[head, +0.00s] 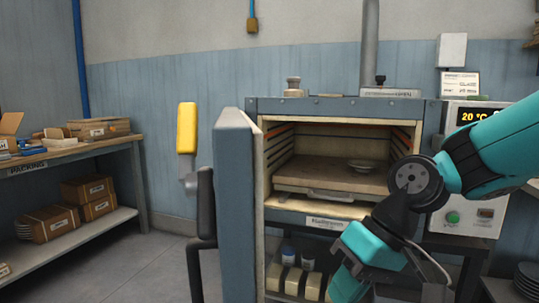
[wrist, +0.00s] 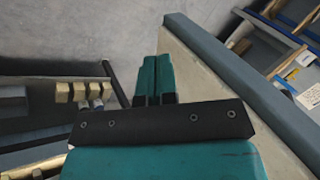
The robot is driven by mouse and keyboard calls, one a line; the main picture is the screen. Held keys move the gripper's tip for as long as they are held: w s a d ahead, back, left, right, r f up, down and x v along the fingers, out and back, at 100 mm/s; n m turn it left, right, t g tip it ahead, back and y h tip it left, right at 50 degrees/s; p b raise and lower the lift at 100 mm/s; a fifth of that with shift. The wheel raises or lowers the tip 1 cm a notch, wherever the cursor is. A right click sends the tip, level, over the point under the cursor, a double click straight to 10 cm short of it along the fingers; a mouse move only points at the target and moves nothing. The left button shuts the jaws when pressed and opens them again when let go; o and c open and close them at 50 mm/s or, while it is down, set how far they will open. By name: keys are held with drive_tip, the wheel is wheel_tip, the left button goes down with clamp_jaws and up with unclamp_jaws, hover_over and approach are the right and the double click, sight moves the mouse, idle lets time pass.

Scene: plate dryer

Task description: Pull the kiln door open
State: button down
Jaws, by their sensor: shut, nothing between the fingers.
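The kiln door (head: 235,205) stands swung wide open on the left of the kiln (head: 335,105), edge toward the head camera. A black bar handle (head: 206,205) and a yellow-gripped lever (head: 186,128) show on its outer side. In the wrist view, my gripper (wrist: 158,70) has its two teal fingers pressed together with nothing between them. The door's pale inner face (wrist: 215,85) and grey edge lie to the right of the fingers; I see no clear contact. In the head view, my fingertips fall below the frame.
Inside the kiln is a shelf board (head: 325,173) with a small dish (head: 363,166). Pale blocks (head: 292,280) sit on a shelf below. A control box (head: 470,205) is at right. A packing shelf (head: 75,150) stands at left, with bare floor (head: 150,265) between it and the door.

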drive_tip(key=w+d+r+m+y+p, duration=0.1)
drive_tip(key=w+r+m+y+p, duration=0.2)
drive_tip(key=w+r+p, duration=1.35)
drive_tip(key=s+p+x, duration=0.2)
drive_tip(key=p+x, duration=0.2)
drive_tip(key=x, duration=1.1)
drive_tip(key=shift+s+a+g+p, duration=0.2)
drive_tip(key=shift+g+p, duration=0.1)
drive_tip(key=shift+p, duration=0.05)
